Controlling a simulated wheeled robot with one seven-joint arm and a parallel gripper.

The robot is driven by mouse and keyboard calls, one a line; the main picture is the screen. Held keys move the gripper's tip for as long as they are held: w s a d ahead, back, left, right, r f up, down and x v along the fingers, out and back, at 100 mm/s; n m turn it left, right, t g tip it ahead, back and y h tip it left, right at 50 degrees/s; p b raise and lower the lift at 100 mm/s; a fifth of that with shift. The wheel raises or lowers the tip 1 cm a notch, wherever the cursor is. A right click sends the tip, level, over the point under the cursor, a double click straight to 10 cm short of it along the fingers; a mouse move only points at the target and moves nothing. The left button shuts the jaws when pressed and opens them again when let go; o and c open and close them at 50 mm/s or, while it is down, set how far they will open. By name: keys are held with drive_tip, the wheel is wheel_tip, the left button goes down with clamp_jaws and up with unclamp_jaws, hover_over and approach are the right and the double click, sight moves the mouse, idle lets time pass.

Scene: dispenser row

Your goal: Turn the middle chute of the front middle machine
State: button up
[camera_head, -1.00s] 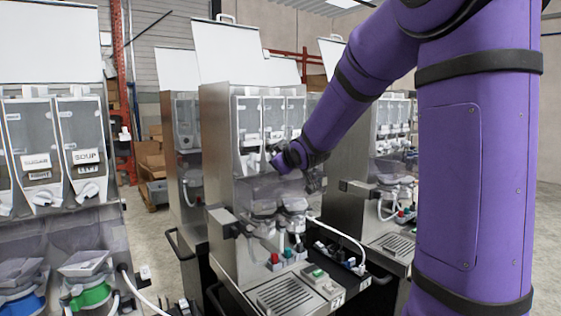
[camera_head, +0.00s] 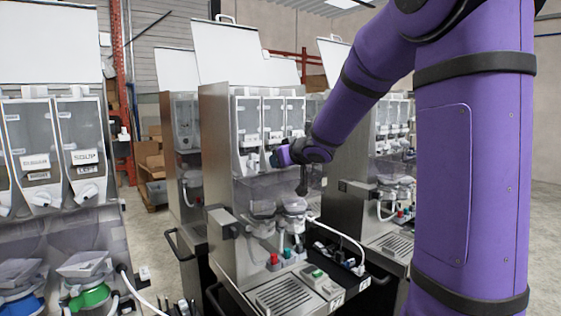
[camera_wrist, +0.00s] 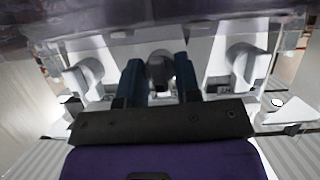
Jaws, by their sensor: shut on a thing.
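The front middle machine (camera_head: 215,140) is a steel dispenser with a row of clear canisters, seen in the head view. My gripper (camera_head: 272,158) is at the lower front of its middle canister (camera_head: 273,118). In the wrist view my gripper (camera_wrist: 158,62) has its two dark blue fingers on either side of the grey middle chute (camera_wrist: 160,72) and is shut on it. A white chute (camera_wrist: 86,75) stands apart to the left of the fingers, and another (camera_wrist: 246,66) to the right. In the head view my wrist hides the middle chute.
Below the canisters are clear mixing bowls (camera_head: 292,203), a white hose (camera_head: 340,236) and a drip tray (camera_head: 284,296). Another machine (camera_head: 60,240) stands close on the left, and one (camera_head: 355,160) stands behind on the right.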

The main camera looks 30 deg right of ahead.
drive_tip(key=shift+r, duration=0.1)
idle(0.4)
drive_tip(key=o, duration=0.6)
drive_tip(key=shift+s, duration=0.1)
drive_tip(key=v, duration=1)
drive_tip(key=shift+s+d+r, duration=0.1)
drive_tip(key=shift+s+d, duration=0.05)
drive_tip(key=shift+s, duration=0.15)
